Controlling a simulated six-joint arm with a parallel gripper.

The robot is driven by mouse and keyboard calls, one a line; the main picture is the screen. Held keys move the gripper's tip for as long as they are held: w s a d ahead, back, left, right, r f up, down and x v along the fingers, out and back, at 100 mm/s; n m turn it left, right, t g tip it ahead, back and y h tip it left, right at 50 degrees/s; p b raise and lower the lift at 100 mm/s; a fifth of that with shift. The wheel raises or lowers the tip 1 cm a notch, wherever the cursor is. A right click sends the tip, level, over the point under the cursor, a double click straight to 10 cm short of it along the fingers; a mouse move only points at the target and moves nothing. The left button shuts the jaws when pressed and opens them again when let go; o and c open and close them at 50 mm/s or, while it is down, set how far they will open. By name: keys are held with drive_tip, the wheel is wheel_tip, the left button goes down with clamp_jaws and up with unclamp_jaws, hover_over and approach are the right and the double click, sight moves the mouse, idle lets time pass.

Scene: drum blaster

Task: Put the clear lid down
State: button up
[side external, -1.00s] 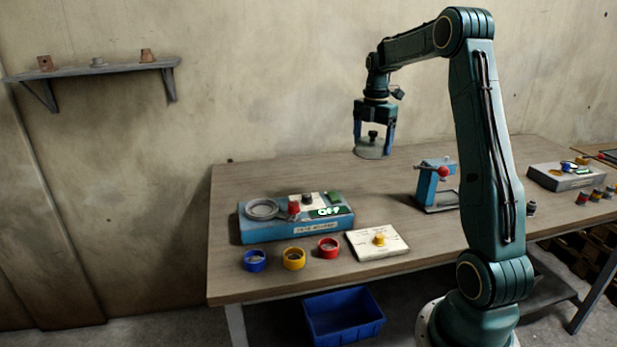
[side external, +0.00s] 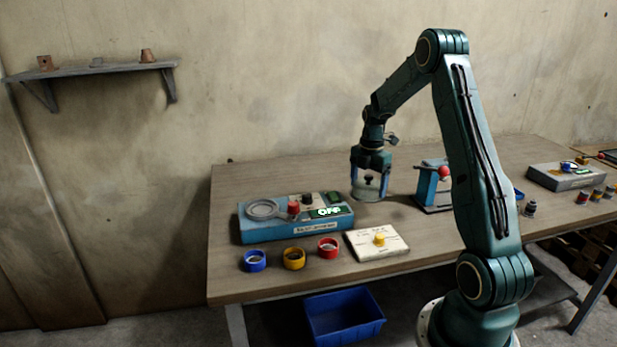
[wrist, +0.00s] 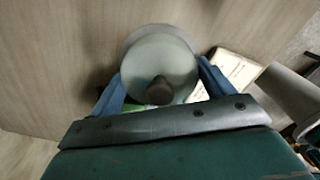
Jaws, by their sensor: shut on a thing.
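The clear lid (side external: 368,193) is a round translucent cover with a dark knob on top. My gripper (side external: 370,178) is shut on the lid's knob, and the lid hangs beneath it, low over the table behind the white card. Whether its rim touches the wood I cannot tell. In the wrist view the lid (wrist: 160,62) shows as a pale disc between my two blue fingers, with the knob (wrist: 160,90) near its lower edge. The blue blaster box (side external: 290,231), with a round grey ring and a display reading OFF, stands to the left.
A blue stand with a red ball (side external: 427,186) is close on the right of the lid. The table (side external: 240,180) is bare at the back left.

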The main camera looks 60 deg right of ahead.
sight(369, 176)
drive_tip(key=shift+f, duration=3.35)
drive_tip(key=shift+f, duration=0.1)
drive_tip(key=o, duration=1)
wheel_tip(369, 176, up, 12)
